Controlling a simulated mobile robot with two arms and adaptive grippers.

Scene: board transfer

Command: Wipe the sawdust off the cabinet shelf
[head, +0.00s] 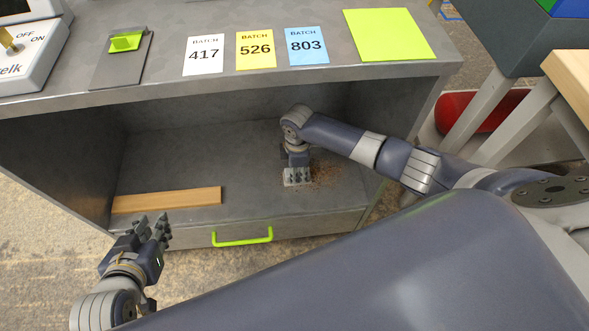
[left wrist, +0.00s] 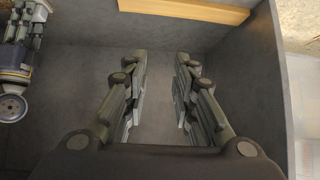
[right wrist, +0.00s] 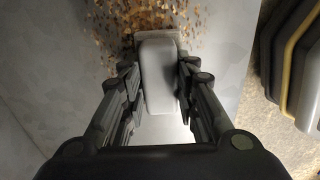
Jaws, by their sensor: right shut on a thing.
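The cabinet shelf (head: 245,165) is grey, inside the open cabinet. Brown sawdust (head: 326,173) lies on its right part and shows at the top of the right wrist view (right wrist: 110,22). My right gripper (head: 297,168) reaches into the cabinet, shut on a pale grey-white block-like wiper (right wrist: 158,75), held down at the shelf beside the sawdust. The wiper's lower side is hidden, so I cannot tell its exact contact. My left gripper (head: 152,226) is open and empty in front of the cabinet's left side; its spread fingers show in the left wrist view (left wrist: 160,95).
A wooden plank (head: 167,200) lies along the shelf's front left. Below is a drawer with a green handle (head: 242,237). The cabinet top (head: 170,85) overhangs the shelf, carrying batch cards and a green sheet (head: 389,35). The shelf's middle is clear.

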